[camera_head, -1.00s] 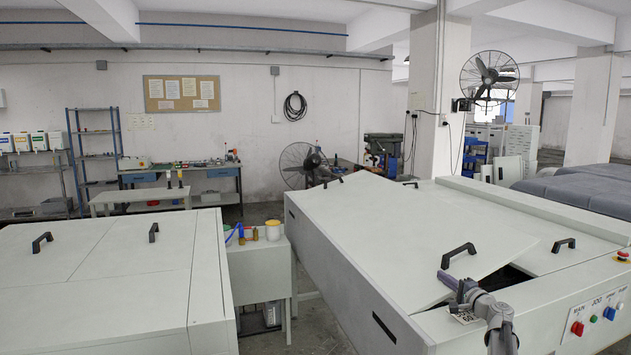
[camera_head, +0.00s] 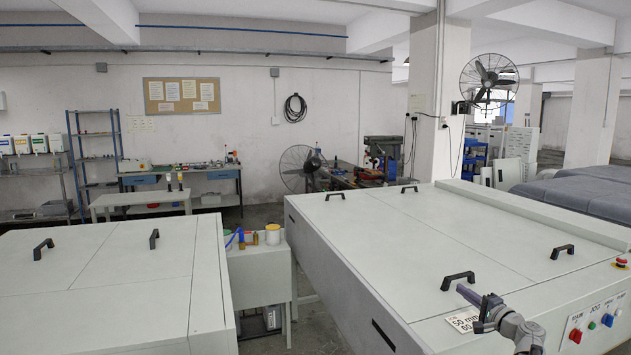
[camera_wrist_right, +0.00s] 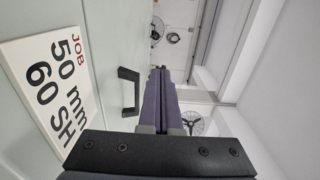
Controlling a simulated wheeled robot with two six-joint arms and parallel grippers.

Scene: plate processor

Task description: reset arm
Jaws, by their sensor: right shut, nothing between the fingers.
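My right gripper (camera_head: 462,290) is shut and empty, above the front part of the plate processor (camera_head: 400,265) at the right. It is just in front of a black lid handle (camera_head: 458,280) and apart from it as far as I can tell. Its closed purple fingers also show in the right wrist view (camera_wrist_right: 160,100), with the handle (camera_wrist_right: 128,90) beyond them. The processor's lid panels lie flat and closed. A white job card (camera_head: 464,320) reading "50 mm 60" lies on the lid by the gripper, partly hidden by my arm. My left gripper is not in view.
A control panel (camera_head: 590,325) with coloured knobs and a red emergency button (camera_head: 621,263) is right of my arm. A second grey machine (camera_head: 120,285) stands at the left. Between them, a small cabinet (camera_head: 258,270) carries bottles and jars.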

